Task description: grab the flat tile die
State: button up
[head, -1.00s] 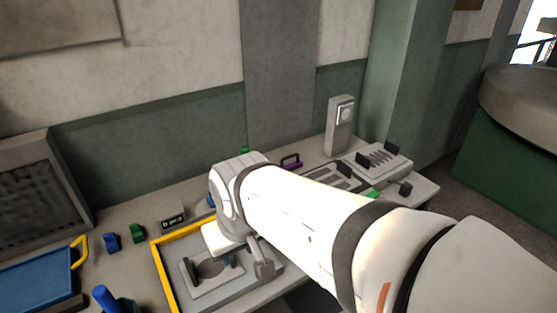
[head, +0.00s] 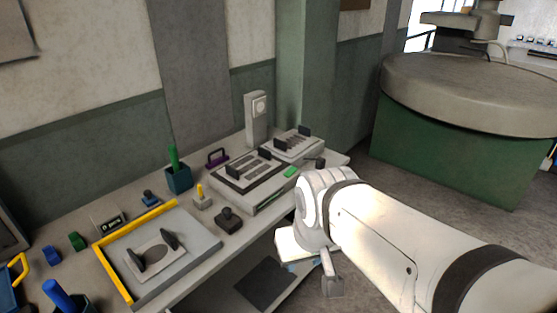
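Several plates with paired dark upright handles lie on the bench, and I cannot tell for sure which is the flat tile die. One plate (head: 152,262) with an oval mark lies on the yellow-edged tray (head: 190,253). Another plate (head: 246,180), with long bars, lies on the grey block in the middle. A third plate (head: 298,147), with slanted ridges, lies farther back at the right.
A purple-handled thing (head: 216,157), a green-handled tool in a dark pot (head: 178,178), a yellow-topped piece (head: 201,197) and a dark box (head: 229,220) stand on the bench. A grey post (head: 255,120) stands behind. A round green-sided table (head: 450,150) is at right; floor lies between.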

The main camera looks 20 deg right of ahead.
aim_at(245, 172)
jog(key=z, duration=0.25)
jog(key=k, duration=0.55)
jog(key=z, duration=1.05)
jog(key=i, duration=1.25)
jog(key=u, duration=0.55)
jog(key=i, duration=1.1)
jog(key=u, duration=0.8)
